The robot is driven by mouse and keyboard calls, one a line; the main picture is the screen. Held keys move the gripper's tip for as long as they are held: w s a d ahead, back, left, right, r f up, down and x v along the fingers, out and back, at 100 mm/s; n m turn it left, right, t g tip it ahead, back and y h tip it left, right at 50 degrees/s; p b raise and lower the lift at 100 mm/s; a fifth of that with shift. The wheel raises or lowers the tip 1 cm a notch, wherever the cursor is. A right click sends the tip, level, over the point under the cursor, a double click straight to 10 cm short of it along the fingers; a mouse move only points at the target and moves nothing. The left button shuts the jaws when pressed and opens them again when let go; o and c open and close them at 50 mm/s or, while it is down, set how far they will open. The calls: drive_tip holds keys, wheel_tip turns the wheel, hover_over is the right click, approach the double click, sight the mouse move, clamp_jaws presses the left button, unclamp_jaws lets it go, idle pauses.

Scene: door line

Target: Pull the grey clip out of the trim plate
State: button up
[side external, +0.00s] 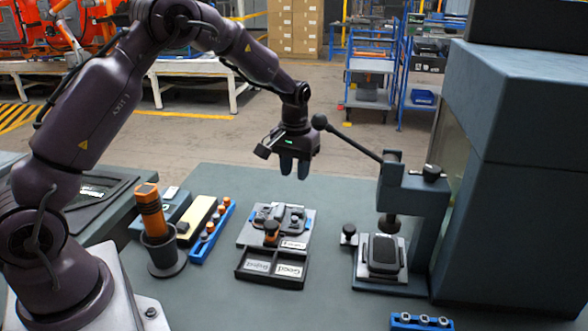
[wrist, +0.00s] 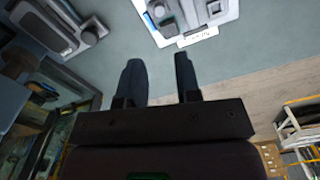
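I cannot single out the grey clip with certainty; several small grey and blue pieces sit on the plate. My gripper (side external: 294,172) hangs fingers-down above the plate, well clear of it. The wrist view shows its two dark fingers (wrist: 158,62) apart, with nothing between them.
A black two-bay tray (side external: 240,272) with labels, one reading Good, adjoins the plate's front. Left are a blue rack (side external: 226,222) and an orange-handled tool (side external: 150,208) in a cup. Right is a press (side external: 422,205), its lever knob (side external: 320,122) near my wrist. A blue holder (side external: 398,324) lies front right.

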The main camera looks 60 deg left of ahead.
sight(294, 218)
wheel_tip(294, 218, down, 13)
drive_tip(key=shift+s, duration=0.1)
idle(0.4)
clamp_jaws()
idle(0.7)
drive_tip(key=shift+r, duration=1)
drive_tip(key=shift+r, duration=2.85)
